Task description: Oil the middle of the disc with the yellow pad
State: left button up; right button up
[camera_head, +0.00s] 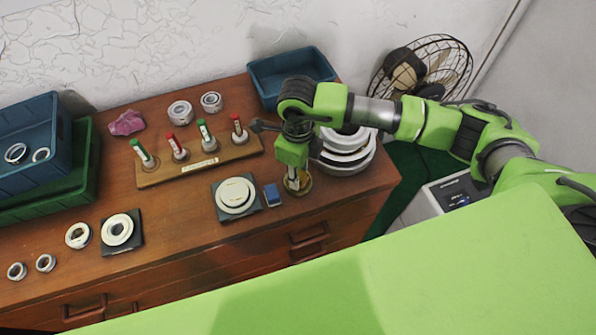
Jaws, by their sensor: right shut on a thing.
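The white disc (236,194) lies flat on a dark square plate (222,214) near the front of the wooden table. My right gripper (298,174) points down to the right of the disc, beyond a small blue block (272,195). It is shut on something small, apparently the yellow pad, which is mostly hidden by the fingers. Directly below the fingers is a small round dish (306,187) with a yellowish inside. I cannot tell whether the pad touches the dish. My left gripper is not in view.
A wooden rack (205,170) holds several red- and green-capped tubes behind the disc. White stacked rings (345,165) stand right of my gripper. A blue bin (265,82) is at the back. A second ring on a dark plate (117,230) and loose rings lie left.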

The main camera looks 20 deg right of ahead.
aim_at(300, 174)
jog(key=shift+w+r+p, duration=0.1)
jog(key=shift+r+p, duration=1.55)
jog(key=shift+r, duration=1.8)
jog(key=shift+d+r+n, duration=0.2)
jog(key=shift+r+n, duration=0.35)
jog(key=shift+n, duration=0.45)
jog(key=s+d+r+n, duration=0.2)
jog(key=s+r+n, duration=0.2)
jog(key=n, duration=0.8)
jog(key=s+d+r+n+b, duration=0.1)
jog(key=s+d+r+n, duration=0.2)
jog(key=r+n, duration=0.4)
jog(key=s+n, duration=0.1)
jog(key=n, duration=0.4)
jog(key=shift+d+r+n, duration=0.15)
jog(key=shift+r+n, duration=0.15)
